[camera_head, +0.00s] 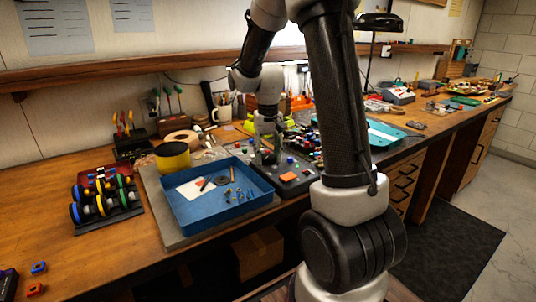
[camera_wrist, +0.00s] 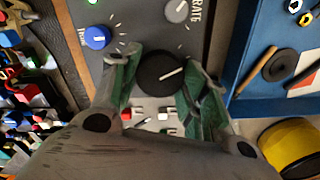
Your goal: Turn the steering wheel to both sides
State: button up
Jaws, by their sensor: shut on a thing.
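A grey control box (camera_wrist: 226,12) fills the upper middle of the wrist view. A black round knob (camera_wrist: 158,78) with a white line mark sits on it; no other steering wheel is recognisable. My gripper (camera_wrist: 160,68) has its green-padded fingers on both sides of this knob and is shut on it. The white line points up and to the right. In the head view my gripper (camera_head: 267,155) reaches down over the dark box (camera_head: 297,187), and its fingertips are hard to see there.
On the box are a blue knob (camera_wrist: 97,37), a grey knob (camera_wrist: 177,10) and small switches (camera_wrist: 163,115). A blue tray (camera_head: 205,217) with small parts stands close left of the box in the head view. A yellow-black roll (camera_head: 172,157) and cluttered parts surround it.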

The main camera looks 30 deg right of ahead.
aim_at(268, 156)
jog(key=shift+n, duration=1.8)
jog(key=o, duration=1)
jog(key=shift+r, duration=0.1)
notch_tip(268, 156, up, 12)
